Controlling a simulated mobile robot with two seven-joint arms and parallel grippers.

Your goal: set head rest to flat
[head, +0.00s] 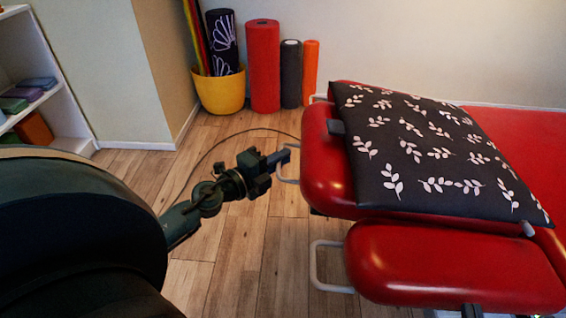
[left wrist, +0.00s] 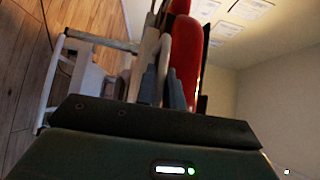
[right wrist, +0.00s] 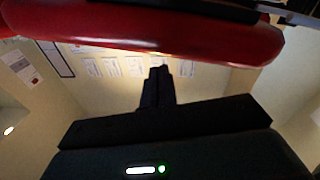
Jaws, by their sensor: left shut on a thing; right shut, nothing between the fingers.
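The red padded head rest (head: 325,165) is at the near end of a red treatment table, with a black leaf-patterned cushion (head: 430,155) lying on it. The cushion hides most of its top and its joint, so I cannot tell its exact angle. A light grey bar handle (head: 286,178) sticks out from its left end. My left gripper (head: 283,158) is shut on this handle. In the left wrist view the handle (left wrist: 162,55) passes between the fingers, close to the red pad (left wrist: 185,55). My right gripper (right wrist: 158,87) is shut and empty, below a red pad (right wrist: 150,30).
A lower red pad (head: 450,268) with its own grey bar (head: 318,268) is in front of the head rest. A yellow basket (head: 220,92) and upright rolls, one red (head: 263,65), stand by the wall. A shelf (head: 35,95) is at left. A cable crosses the open wooden floor.

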